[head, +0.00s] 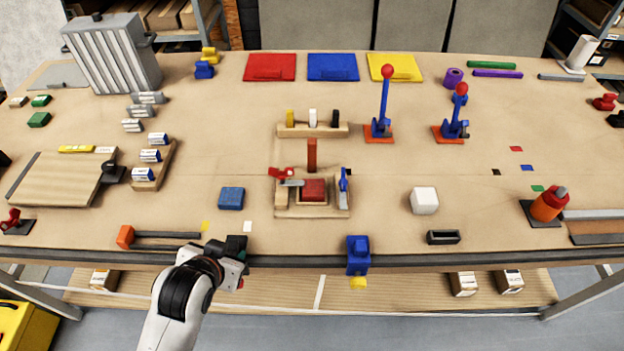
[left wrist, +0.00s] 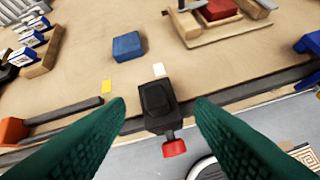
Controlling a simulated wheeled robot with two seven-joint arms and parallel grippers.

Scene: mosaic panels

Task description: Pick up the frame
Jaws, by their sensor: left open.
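A square light-wood frame (head: 325,212) lies flat near the middle of the table, around a red block (head: 313,190). A red clamp (head: 283,173) sits at its left and a blue clamp (head: 344,184) at its right. The frame also shows at the top of the left wrist view (left wrist: 228,36). My left gripper (head: 236,247) is at the table's front edge, left of and nearer than the frame, apart from it. In the left wrist view its green fingers (left wrist: 159,104) are open on either side of a black clamp-like piece (left wrist: 157,98) with a red knob. I cannot tell whether they touch it.
A blue block (head: 231,198) lies between my left gripper and the frame. An orange-headed mallet (head: 126,237) lies at the left. A blue piece (head: 358,256) is at the front edge, and a white cube (head: 424,200) stands right of the frame.

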